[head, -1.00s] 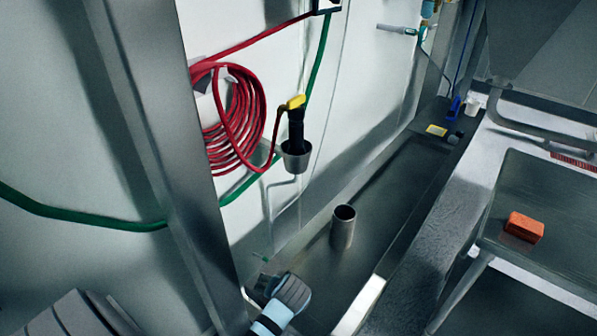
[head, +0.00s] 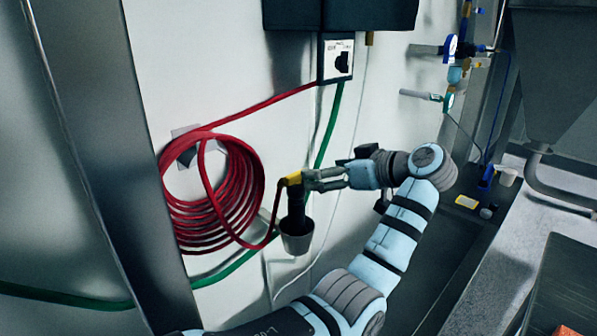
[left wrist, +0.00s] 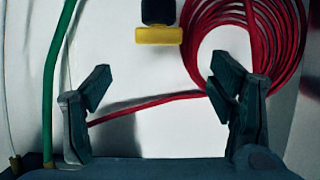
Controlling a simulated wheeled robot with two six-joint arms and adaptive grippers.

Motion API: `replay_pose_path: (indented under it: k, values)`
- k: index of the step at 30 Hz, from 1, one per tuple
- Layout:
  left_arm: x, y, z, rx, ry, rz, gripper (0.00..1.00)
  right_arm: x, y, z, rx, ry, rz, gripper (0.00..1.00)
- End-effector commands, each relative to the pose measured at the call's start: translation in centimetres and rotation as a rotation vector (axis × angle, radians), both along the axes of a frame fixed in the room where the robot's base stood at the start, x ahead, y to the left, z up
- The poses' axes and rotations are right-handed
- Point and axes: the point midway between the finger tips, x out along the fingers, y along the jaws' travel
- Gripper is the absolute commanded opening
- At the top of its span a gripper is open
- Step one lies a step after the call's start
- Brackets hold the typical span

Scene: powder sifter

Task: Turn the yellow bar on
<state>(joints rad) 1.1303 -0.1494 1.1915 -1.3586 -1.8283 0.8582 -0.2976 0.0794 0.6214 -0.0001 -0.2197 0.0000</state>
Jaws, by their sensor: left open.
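The yellow bar (head: 292,178) sits on top of a black handle (head: 296,208), which stands upright in a grey metal cup (head: 297,238) by the wall. My left gripper (head: 312,180) is right beside the bar, pointing left at it in the head view. In the left wrist view, the yellow bar (left wrist: 158,35) lies ahead of my left gripper (left wrist: 162,72), roughly centred between the spread fingers. The fingers are open and nothing is between them. Contact with the bar cannot be made out in the head view. My right gripper is not in view.
A coiled red hose (head: 215,200) hangs on the wall left of the bar. A green hose (head: 328,125) runs down behind. A white switch box with a black knob (head: 341,62) is above. Valves (head: 452,48) are at the upper right. A metal hopper (head: 560,75) stands at the right.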

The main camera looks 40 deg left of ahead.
Motion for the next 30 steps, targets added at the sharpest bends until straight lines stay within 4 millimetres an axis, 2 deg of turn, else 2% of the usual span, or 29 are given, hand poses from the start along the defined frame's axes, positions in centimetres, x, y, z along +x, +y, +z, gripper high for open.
replay_pose_path:
  k: [3,9,14,21,23,30]
  values:
    - [0.3,3.2,-1.3,0.002,0.006,0.001,0.77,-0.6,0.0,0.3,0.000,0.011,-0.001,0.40]
    - [0.6,8.0,-3.2,0.001,0.005,0.000,0.77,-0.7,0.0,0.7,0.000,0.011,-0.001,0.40]
    - [0.8,9.8,-4.0,0.000,0.004,-0.001,0.77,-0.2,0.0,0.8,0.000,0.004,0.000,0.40]
    - [0.8,10.0,-4.2,-0.001,0.004,-0.002,0.77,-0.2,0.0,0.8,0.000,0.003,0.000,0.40]
    - [0.8,10.0,-4.2,-0.001,0.004,-0.002,0.69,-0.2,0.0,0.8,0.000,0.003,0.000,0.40]
    - [0.8,10.0,-4.2,-0.001,0.004,-0.002,0.30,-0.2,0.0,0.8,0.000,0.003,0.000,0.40]
